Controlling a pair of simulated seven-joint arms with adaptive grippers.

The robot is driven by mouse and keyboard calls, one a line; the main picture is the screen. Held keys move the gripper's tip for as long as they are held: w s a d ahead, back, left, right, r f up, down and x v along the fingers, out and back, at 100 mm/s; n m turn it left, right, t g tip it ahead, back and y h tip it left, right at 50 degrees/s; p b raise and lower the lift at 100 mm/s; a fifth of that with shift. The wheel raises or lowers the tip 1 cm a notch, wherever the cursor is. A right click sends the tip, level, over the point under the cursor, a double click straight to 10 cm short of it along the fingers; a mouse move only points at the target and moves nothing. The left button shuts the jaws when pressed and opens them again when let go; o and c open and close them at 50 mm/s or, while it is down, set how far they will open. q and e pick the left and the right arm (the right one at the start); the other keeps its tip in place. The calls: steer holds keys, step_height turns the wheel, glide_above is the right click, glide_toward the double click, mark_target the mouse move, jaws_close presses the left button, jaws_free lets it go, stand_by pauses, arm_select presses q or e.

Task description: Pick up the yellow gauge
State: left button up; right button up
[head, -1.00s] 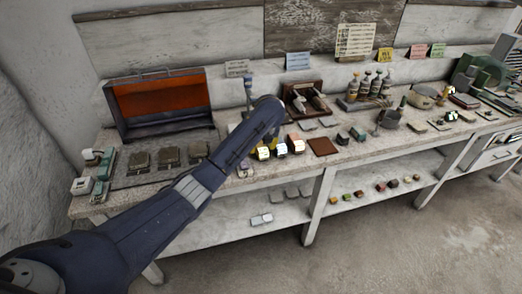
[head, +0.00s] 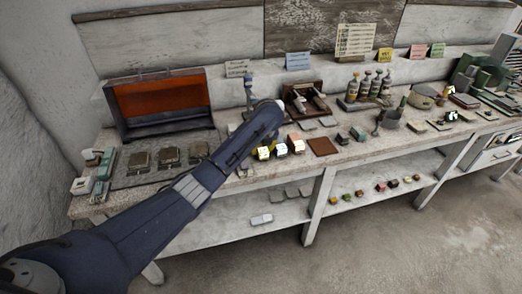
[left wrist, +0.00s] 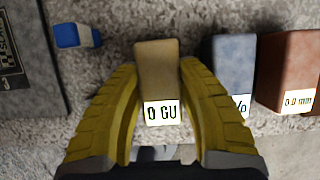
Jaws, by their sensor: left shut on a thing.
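The yellow gauge (left wrist: 157,72) is a small tan-yellow block with a white "0 GU" label in the left wrist view. It stands between the two yellow fingers of my left gripper (left wrist: 160,84), which is shut on it. In the head view the gauge (head: 263,153) shows beside my left arm at the bench's front, first in a row of three; my arm mostly hides the gripper there. My right gripper is not in view.
A blue-grey gauge (left wrist: 231,70) stands close right of the held one, then a red-brown gauge (left wrist: 288,72). A small blue item (left wrist: 77,35) lies to the left. In the head view, an orange-lined open case (head: 160,100) stands behind, and a brown square pad (head: 323,146) lies to the right.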

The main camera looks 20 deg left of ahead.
mark_target(261, 145)
arm_select(q)
step_height(261, 145, up, 20)
stand_by(0.9)
